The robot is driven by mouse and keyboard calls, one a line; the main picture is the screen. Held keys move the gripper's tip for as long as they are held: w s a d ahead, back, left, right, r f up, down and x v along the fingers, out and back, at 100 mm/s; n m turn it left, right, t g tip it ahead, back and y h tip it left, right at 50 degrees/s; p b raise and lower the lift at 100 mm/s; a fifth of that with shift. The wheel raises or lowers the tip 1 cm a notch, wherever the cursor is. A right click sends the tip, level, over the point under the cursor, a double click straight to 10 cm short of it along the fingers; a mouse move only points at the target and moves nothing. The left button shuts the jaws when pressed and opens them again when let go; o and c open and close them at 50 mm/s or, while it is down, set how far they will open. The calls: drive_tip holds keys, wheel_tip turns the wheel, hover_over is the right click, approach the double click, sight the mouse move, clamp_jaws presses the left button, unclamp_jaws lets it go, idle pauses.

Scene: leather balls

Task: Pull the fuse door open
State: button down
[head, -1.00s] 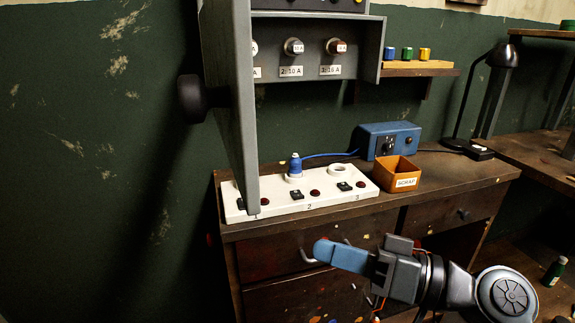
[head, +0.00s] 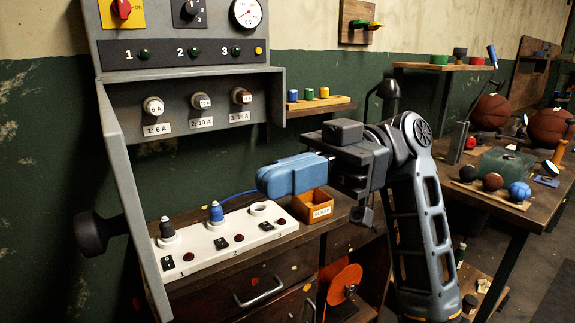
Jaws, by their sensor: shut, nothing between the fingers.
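The fuse door (head: 128,190) is a grey panel at the left of the fuse box. It stands swung open, jutting out from the box toward me, and I see it nearly edge-on. Its round black knob (head: 98,230) sticks out on the left, outer side. The open fuse box (head: 200,75) shows three fuses, labelled 6 A (head: 153,106), 10 A (head: 201,101) and 16 A (head: 242,96). My gripper (head: 264,182) has blue fingers, shut and empty.
A white socket strip (head: 235,237) with two plugged-in pieces lies on the bench below the box. An orange-brown scrap box (head: 312,207) is just behind my gripper. A small shelf (head: 322,103) holds coloured fuses. Another table with balls (head: 492,182) is at the right.

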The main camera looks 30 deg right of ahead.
drive_tip(key=a+p, duration=0.2)
drive_tip(key=a, duration=0.8)
drive_tip(key=shift+s, duration=0.2)
drive_tip(key=a+b, duration=0.1)
drive_tip(key=a, duration=0.8)
drive_tip(key=shift+b, duration=0.4)
drive_tip(key=shift+s, duration=0.1)
